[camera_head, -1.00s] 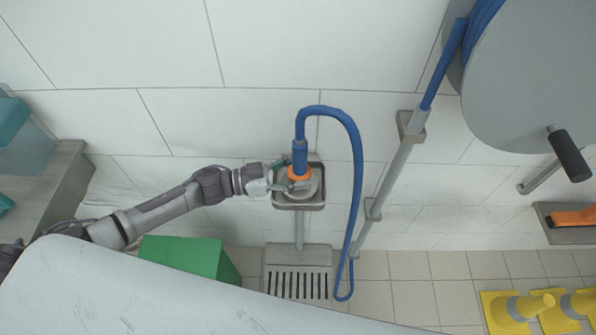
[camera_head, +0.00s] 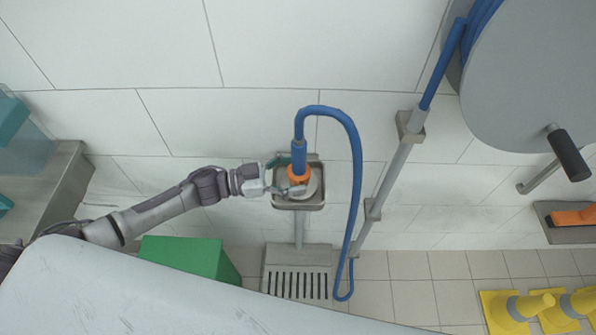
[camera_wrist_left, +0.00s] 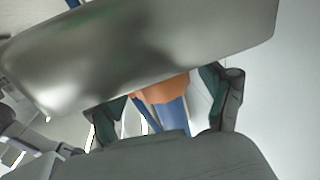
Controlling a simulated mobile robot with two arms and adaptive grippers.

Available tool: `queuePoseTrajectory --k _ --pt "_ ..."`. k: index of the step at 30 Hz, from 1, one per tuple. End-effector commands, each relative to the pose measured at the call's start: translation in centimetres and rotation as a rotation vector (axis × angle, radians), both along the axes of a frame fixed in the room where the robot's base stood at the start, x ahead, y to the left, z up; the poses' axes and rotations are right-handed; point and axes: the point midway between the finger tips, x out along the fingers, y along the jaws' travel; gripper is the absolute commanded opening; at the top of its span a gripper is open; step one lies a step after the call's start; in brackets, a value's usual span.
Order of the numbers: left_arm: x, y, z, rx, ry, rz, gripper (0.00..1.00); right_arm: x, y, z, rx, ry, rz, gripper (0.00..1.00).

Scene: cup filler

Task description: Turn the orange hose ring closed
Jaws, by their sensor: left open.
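The orange hose ring (camera_head: 299,176) sits at the lower end of the blue hose (camera_head: 300,155), over a small metal basin (camera_head: 312,204) on the wall. My left gripper (camera_head: 283,175) reaches in from the left, open, with its fingers at the ring. In the left wrist view the ring (camera_wrist_left: 163,92) lies between the two spread green-padded fingers (camera_wrist_left: 165,108), with the blue hose below it in the picture. The metal basin (camera_wrist_left: 130,55) covers the upper part of that view and hides part of the ring. My right gripper is not in view.
The blue hose loops down to the right beside a grey pipe (camera_head: 393,173). A large grey reel (camera_head: 525,80) is at the upper right. A green box (camera_head: 182,256) stands below my left arm. A slotted metal grate (camera_head: 297,284) is below the basin.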

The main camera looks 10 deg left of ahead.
Motion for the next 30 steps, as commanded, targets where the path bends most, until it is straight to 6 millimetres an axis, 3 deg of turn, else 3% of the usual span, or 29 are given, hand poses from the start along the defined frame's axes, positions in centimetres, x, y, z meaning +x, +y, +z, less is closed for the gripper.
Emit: queuePoseTrajectory --k 9,15,21,30 --pt "-2.6 6.0 -0.1 0.004 0.004 0.001 0.81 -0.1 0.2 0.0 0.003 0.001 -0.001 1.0" --pt "-3.9 9.1 -0.1 0.003 0.002 0.0 0.81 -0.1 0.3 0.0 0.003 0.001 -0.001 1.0" --pt "-4.4 10.2 0.0 0.001 0.0 0.0 0.81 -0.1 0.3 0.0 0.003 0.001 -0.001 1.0" --pt "-4.4 10.3 0.0 0.0 0.0 0.001 0.81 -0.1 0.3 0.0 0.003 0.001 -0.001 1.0"
